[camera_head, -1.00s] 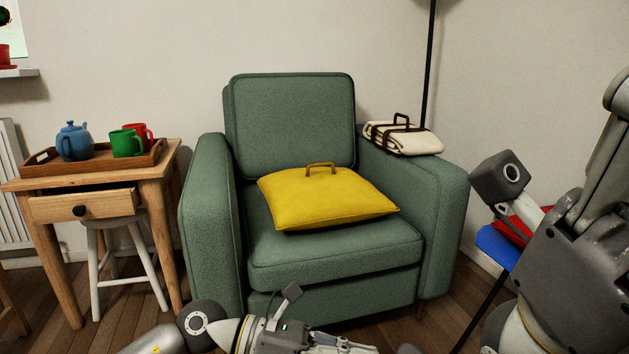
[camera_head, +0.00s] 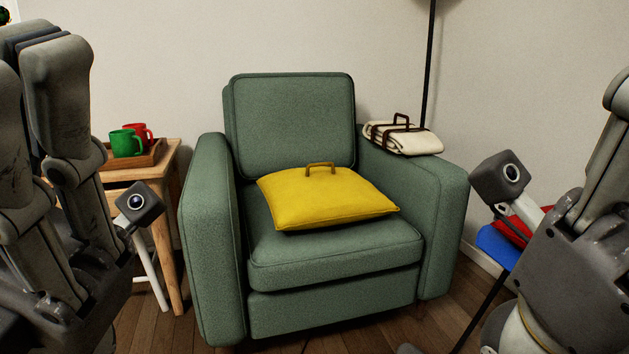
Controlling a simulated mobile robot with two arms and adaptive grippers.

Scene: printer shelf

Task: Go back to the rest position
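My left gripper (camera_head: 42,110) stands upright and large at the left edge of the head view, its fingers pointing up. The frame cuts part of it off, and the finger gap is not clear. Nothing held shows in it. My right gripper (camera_head: 603,150) is raised at the right edge, mostly cut off by the frame, so its fingertips are hidden. Both grippers are well apart from the green armchair (camera_head: 335,255).
A yellow cushion with a handle (camera_head: 325,200) lies on the seat. A strapped cream blanket (camera_head: 408,140) rests on the right armrest. Behind my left gripper stands a wooden table (camera_head: 165,190) with a tray (camera_head: 150,157), a green mug (camera_head: 125,143) and a red mug (camera_head: 145,132).

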